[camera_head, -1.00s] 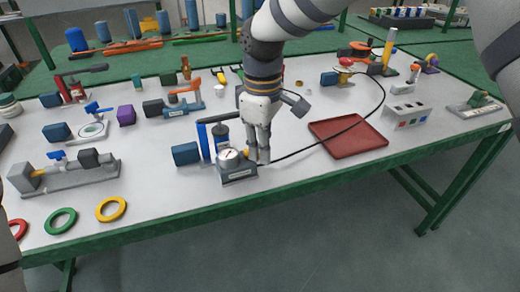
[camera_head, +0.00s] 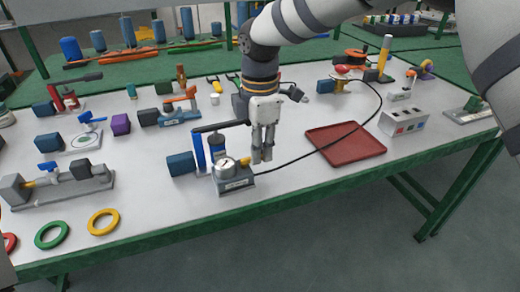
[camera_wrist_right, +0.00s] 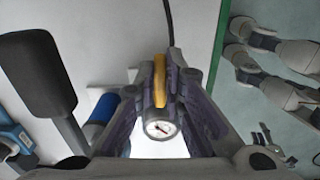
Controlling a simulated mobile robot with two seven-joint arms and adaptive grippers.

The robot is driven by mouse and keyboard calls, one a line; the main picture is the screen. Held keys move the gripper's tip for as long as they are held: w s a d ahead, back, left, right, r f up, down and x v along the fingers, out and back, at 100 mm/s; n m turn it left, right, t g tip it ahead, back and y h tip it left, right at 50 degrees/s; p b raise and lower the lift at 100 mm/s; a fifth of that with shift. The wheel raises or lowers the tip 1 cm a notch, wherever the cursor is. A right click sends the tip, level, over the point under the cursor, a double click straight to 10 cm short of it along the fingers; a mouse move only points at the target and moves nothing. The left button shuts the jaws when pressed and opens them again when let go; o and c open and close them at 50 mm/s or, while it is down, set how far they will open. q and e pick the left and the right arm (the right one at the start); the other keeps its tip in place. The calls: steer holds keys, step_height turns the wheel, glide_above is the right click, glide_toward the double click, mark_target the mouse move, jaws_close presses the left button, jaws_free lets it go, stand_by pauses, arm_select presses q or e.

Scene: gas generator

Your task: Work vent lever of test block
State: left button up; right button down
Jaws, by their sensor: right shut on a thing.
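The test block (camera_head: 233,182) is a small grey block with a round white gauge (camera_head: 226,169) on top, near the front edge of the table. A small yellow lever (camera_head: 245,161) shows beside the gauge. My right gripper (camera_head: 262,158) points down just right of the gauge. In the right wrist view, its two fingers (camera_wrist_right: 165,95) stand on either side of the yellow lever (camera_wrist_right: 160,78), shut on it. The gauge (camera_wrist_right: 160,129) shows below the lever there. The finger contacts are partly hidden. My left gripper is not in view.
A blue hand pump (camera_head: 199,152) with a long dark handle stands close behind and left of the block. Yellow (camera_head: 103,222) and green (camera_head: 52,235) rings lie at the front left.

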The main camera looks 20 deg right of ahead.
steer(key=shift+w+n, duration=0.1)
steer(key=shift+n, duration=0.3)
steer(key=c, duration=2)
jaws_free()
steer(key=shift+o, duration=0.2)
step_height(320, 180, up, 12)
